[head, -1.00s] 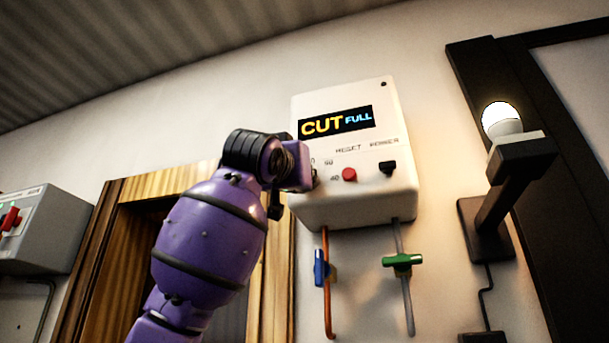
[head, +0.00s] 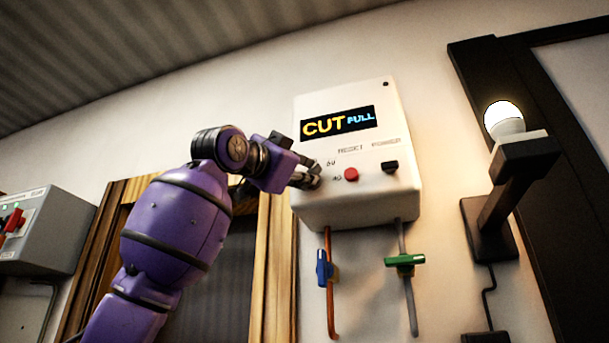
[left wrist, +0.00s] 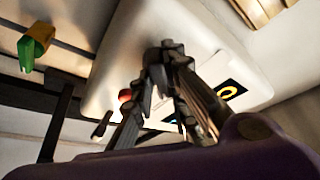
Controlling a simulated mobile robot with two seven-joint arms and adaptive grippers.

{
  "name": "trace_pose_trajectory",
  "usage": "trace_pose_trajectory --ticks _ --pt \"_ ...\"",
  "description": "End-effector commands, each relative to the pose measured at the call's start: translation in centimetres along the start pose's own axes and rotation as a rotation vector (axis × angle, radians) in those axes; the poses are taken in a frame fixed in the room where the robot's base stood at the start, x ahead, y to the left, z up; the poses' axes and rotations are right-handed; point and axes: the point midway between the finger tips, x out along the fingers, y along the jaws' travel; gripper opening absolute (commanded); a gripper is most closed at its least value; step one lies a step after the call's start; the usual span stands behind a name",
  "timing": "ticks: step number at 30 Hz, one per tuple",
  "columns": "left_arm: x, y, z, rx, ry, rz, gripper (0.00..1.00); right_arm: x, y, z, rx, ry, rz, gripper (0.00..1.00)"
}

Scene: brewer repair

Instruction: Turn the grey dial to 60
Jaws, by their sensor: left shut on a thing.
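The white boiler box (head: 345,215) hangs on the wall, with a display (head: 338,122) reading CUT FULL. My left gripper (head: 314,178) is at the left part of its front, where the grey dial sits. The gripper is shut on the dial, which its fingers almost wholly hide. Printed marks, seemingly 60 and 40, show just right of the fingers; the dial's pointer cannot be seen. In the left wrist view the fingers (left wrist: 168,48) come together against the white box face. My right gripper is not in view.
A red reset button (head: 351,174) and a black power switch (head: 390,167) are right of the fingers. Below hang pipes with a blue valve handle (head: 322,268) and a green one (head: 405,260). A lit lamp (head: 503,120) is at right, a grey switch box (head: 40,230) at left.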

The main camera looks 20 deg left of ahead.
Motion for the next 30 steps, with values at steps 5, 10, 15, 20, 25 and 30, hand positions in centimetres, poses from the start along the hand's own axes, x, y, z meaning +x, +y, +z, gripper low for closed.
trace_pose_trajectory --ticks 5,10,15,20,25,30 --pt "-0.07 -0.19 -0.13 0.038 0.002 0.013 0.00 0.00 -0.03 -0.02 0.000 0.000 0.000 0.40" --pt "-0.08 -0.20 -0.15 0.049 0.003 0.017 0.00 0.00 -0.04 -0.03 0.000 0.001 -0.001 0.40" --pt "-0.08 -0.21 -0.15 0.050 0.002 0.017 0.00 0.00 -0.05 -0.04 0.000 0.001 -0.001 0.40" --pt "-0.09 -0.22 -0.15 0.049 0.002 0.017 0.18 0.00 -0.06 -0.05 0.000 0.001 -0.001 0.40" --pt "-0.07 -0.17 -0.11 0.049 0.001 0.018 0.33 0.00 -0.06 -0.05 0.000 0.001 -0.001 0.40" --pt "-0.04 -0.12 -0.06 0.049 0.001 0.019 0.33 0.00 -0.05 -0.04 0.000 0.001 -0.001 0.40"
